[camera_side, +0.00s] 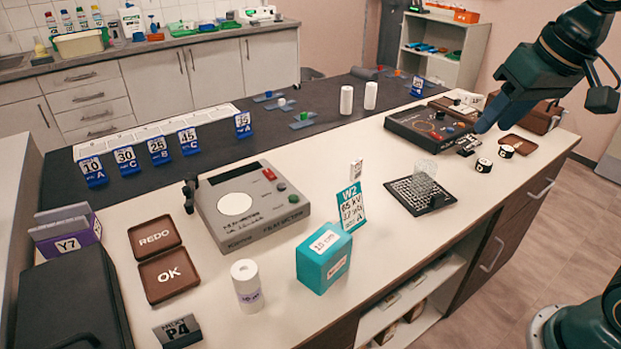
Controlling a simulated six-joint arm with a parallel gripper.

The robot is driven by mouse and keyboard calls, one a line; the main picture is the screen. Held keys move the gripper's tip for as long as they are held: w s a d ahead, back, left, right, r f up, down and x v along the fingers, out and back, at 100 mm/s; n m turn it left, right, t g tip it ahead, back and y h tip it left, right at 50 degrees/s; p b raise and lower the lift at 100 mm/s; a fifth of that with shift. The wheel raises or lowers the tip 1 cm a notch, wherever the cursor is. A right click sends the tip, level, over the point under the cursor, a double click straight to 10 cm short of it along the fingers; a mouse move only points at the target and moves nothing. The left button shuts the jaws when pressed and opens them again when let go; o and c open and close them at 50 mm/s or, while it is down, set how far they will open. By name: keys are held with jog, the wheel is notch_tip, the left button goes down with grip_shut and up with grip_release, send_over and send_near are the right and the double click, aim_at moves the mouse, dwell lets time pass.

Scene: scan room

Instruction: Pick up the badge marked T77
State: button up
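No marking that I can read as T77 shows, so I cannot tell which thing is that badge. My gripper (474,138) reaches down from the upper right to the right edge of a dark device with coloured knobs (415,127). Small dark and pale parts sit at its tip. I cannot tell whether they are its fingers or something between them, or whether it is open or shut. Two short black-and-white cylinders, one nearer (483,166) and one farther (506,152), stand just right of the tip; their marks are too small to read.
Brown trays marked REDO (154,238) and OK (169,274) lie at left. A grey device (247,205), teal box (324,258), W2 sign (350,207) and black grid (420,195) occupy the middle. A brown tray (519,145) lies right of my gripper.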

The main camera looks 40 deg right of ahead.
jog(key=w+d+r+m+g, duration=0.1)
jog(key=w+d+m, duration=0.15)
jog(key=w, duration=0.95)
jog(key=m+g, duration=0.4)
jog(key=m, duration=0.6)
send_over(357, 161)
notch_tip(357, 161, down, 21)
jog(key=shift+s+d+r, duration=0.1)
jog(key=shift+d+r, duration=0.05)
jog(key=shift+d, duration=0.05)
jog(key=shift+f, duration=4.3)
jog(key=shift+a+f, duration=0.15)
jog(key=shift+f, duration=2.45)
